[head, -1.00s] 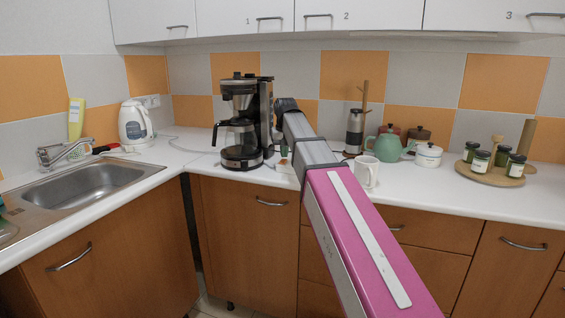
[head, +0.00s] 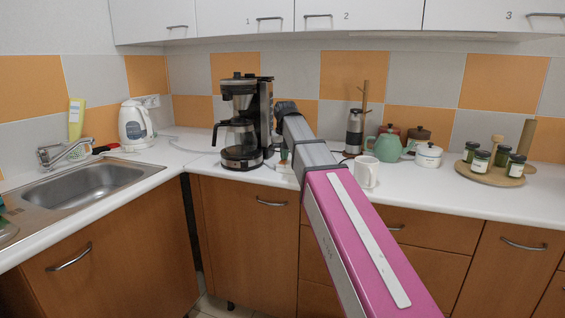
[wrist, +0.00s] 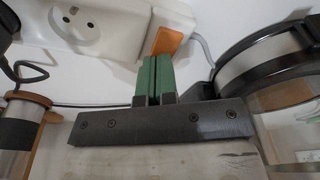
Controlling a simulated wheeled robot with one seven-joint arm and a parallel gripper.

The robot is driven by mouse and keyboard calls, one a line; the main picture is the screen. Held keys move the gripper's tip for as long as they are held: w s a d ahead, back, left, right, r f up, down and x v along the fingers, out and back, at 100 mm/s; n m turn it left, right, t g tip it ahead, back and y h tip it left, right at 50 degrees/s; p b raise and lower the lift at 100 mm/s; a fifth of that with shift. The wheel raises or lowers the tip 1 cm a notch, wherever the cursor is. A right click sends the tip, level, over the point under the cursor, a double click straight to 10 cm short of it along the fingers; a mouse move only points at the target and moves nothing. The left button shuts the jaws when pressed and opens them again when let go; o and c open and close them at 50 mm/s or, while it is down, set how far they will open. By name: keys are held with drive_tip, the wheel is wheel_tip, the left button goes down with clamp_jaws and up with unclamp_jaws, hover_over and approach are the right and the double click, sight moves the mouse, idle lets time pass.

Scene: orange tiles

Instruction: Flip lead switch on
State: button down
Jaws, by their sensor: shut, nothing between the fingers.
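The lead is a white power strip (wrist: 125,40) at the top of the wrist view, with a round socket (wrist: 82,20) at its left. Its orange rocker switch (wrist: 167,41) is at the strip's right end. My gripper (wrist: 153,60) has its two green fingers shut together and empty. The fingertips are right by the switch's lower left edge; I cannot tell whether they touch it. In the head view, part of the white strip (head: 284,167) shows on the counter beside the coffee machine, and my arm hides much of the area around it.
The black coffee machine (head: 243,125) stands close on the left of my gripper in the head view. A white mug (head: 367,173), a steel grinder (head: 354,132) and a green teapot (head: 388,146) are on the right.

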drive_tip(key=shift+r, duration=3.45)
